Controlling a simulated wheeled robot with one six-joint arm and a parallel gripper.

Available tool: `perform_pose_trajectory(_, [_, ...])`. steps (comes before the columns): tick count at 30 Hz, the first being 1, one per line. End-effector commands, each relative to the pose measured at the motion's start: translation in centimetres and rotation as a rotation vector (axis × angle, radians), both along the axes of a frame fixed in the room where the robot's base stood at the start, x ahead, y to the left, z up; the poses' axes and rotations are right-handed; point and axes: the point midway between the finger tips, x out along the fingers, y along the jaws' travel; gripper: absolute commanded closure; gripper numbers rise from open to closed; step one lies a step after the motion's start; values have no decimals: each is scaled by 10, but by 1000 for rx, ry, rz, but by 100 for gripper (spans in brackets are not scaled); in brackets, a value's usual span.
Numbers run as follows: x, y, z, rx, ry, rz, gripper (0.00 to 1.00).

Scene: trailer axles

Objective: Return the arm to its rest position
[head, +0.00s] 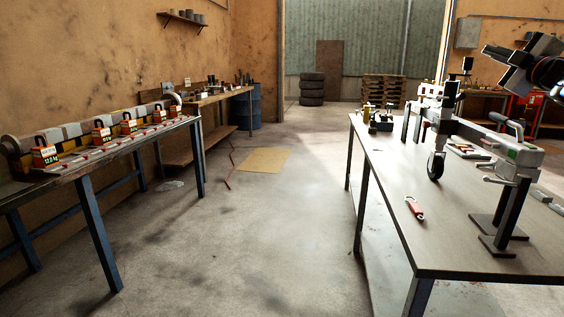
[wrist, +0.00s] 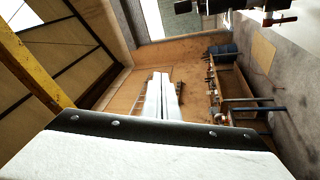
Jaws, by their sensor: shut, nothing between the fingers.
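My arm and gripper (head: 497,56) show at the upper right of the head view, raised above the right-hand table and clear of the things on it. The gripper is dark and reaches in from the right edge. It looks shut and holds nothing. The rest of the arm is cut off by the frame. In the wrist view a broad white surface with a dark bolted edge fills the bottom; I cannot tell for sure what it is.
The right table (head: 400,190) bears a trailer coupling with a jockey wheel (head: 435,165) and a red-handled tool (head: 414,208). A left bench (head: 95,155) carries several labelled weights. Stacked tyres (head: 312,90) and pallets (head: 384,88) stand far back.

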Motion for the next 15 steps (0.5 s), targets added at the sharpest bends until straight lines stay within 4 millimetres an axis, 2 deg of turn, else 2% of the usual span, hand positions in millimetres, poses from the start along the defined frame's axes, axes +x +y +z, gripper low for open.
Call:
perform_pose_trajectory(1, [-5,12,-6,63,-1,-33,100])
perform_pose_trajectory(5, [-19,25,-35,241,26,-137,100])
perform_pose_trajectory(8, [-35,36,-70,381,74,-210,100])
perform_pose_trajectory(11, [-55,50,-113,520,145,-278,100])
perform_pose_trajectory(15, [-89,76,-187,700,284,-361,100])
